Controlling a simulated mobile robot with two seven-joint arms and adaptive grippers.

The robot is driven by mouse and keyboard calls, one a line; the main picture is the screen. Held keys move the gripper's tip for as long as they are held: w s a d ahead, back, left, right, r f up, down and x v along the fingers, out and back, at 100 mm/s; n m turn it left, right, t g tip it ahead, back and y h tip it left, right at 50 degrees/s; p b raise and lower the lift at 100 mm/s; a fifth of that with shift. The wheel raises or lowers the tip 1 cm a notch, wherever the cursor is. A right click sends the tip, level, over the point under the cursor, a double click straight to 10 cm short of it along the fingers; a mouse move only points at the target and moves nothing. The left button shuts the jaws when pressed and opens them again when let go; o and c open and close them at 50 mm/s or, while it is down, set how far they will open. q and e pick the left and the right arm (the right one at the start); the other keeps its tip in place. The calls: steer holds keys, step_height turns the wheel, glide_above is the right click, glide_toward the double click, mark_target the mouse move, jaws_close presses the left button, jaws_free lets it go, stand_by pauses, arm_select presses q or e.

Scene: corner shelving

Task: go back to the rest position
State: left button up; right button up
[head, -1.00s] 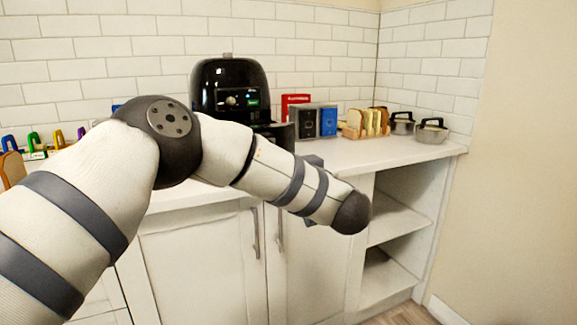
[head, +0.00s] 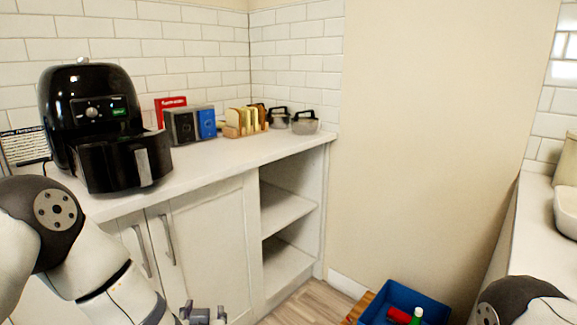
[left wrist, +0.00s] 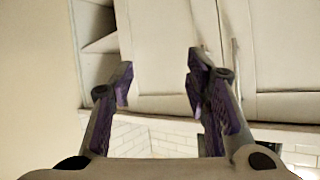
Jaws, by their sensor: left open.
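My left arm comes in at the lower left of the head view, bent downward. My left gripper (head: 203,314) shows at the bottom edge, low in front of the cabinet doors. In the left wrist view its two fingers (left wrist: 160,68) are spread apart with nothing between them. The cabinet doors and their handles lie beyond the fingertips there, and the picture is upside down. A dark joint of my right arm shows at the bottom right of the head view. My right gripper is out of view.
A black air fryer (head: 85,100) stands on the counter (head: 225,157) with its drawer (head: 125,163) pulled out. Toast in a rack (head: 245,122) and lidded pots (head: 305,122) stand farther right. Open shelves (head: 285,210) are below. A blue bin (head: 437,305) sits low at right; another counter (head: 535,225) borders the right.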

arm_select(q)
steer(key=s+f+m+g+h, duration=0.15)
steer(key=s+f, duration=0.25)
steer(key=s, duration=0.4)
steer(key=s+f+g+h, duration=0.1)
steer(key=s+f+g, duration=0.2)
steer(key=s+f, duration=0.3)
steer(key=s+f+g+h, duration=0.1)
steer(key=s+f+g, duration=0.2)
steer(key=s, duration=0.6)
steer(key=s+a+g, duration=0.2)
steer(key=s+g, duration=0.1)
steer(key=s, duration=0.8)
steer(key=s+a+g+p, duration=0.1)
steer(key=s+g, duration=0.3)
steer(key=s, duration=0.8)
steer(key=shift+s+a+r, duration=0.2)
steer(key=shift+a+r, duration=0.25)
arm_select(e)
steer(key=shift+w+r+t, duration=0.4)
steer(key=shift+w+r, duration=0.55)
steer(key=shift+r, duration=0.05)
arm_select(q)
steer(key=shift+w, duration=0.1)
steer(key=shift+n, duration=0.25)
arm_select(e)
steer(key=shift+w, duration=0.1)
